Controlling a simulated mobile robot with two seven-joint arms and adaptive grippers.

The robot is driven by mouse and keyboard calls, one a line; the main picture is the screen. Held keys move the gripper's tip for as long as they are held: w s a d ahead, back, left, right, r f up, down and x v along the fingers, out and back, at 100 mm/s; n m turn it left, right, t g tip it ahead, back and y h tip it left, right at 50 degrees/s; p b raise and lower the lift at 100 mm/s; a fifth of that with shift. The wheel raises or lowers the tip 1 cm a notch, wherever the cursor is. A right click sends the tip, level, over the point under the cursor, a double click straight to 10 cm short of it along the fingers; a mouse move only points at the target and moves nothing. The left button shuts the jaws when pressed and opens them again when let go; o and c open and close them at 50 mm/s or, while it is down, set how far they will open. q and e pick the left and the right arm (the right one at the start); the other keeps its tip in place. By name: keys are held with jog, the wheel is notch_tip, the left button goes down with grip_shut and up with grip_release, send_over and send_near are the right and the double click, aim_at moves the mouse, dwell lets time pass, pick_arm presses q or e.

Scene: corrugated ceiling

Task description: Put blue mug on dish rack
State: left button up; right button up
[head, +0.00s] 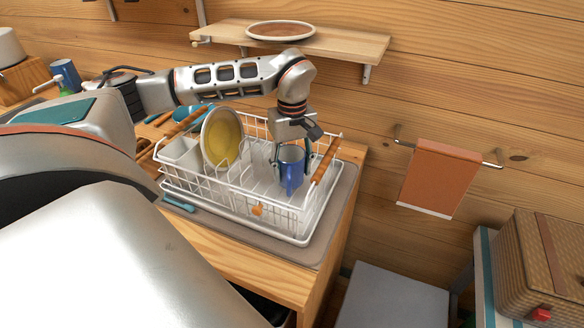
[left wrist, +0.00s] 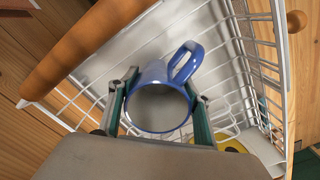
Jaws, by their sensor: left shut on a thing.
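The blue mug (head: 290,168) is inside the right part of the white wire dish rack (head: 270,218) in the head view. My left gripper (head: 291,160) comes down from above and is shut on the mug, a finger on each side. In the left wrist view the mug (left wrist: 158,108) is between the fingertips (left wrist: 158,100), its round opening facing the camera and its handle toward the upper right. The rack wires (left wrist: 245,60) show around and below it. I cannot tell whether the mug's base touches the rack floor. My right gripper is not in view.
A yellow plate (head: 222,138) stands upright in the rack, left of the mug. The rack has wooden handles (head: 326,160) and sits on a grey mat (head: 333,222) near the counter's right edge. A wall shelf (head: 350,46) holding a plate (head: 281,30) is above.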

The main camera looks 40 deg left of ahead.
pick_arm(q)
jog(key=o, duration=1.3)
jog(key=shift+f, duration=0.1)
jog(key=shift+o, duration=0.2)
notch_tip(320, 180, up, 12)
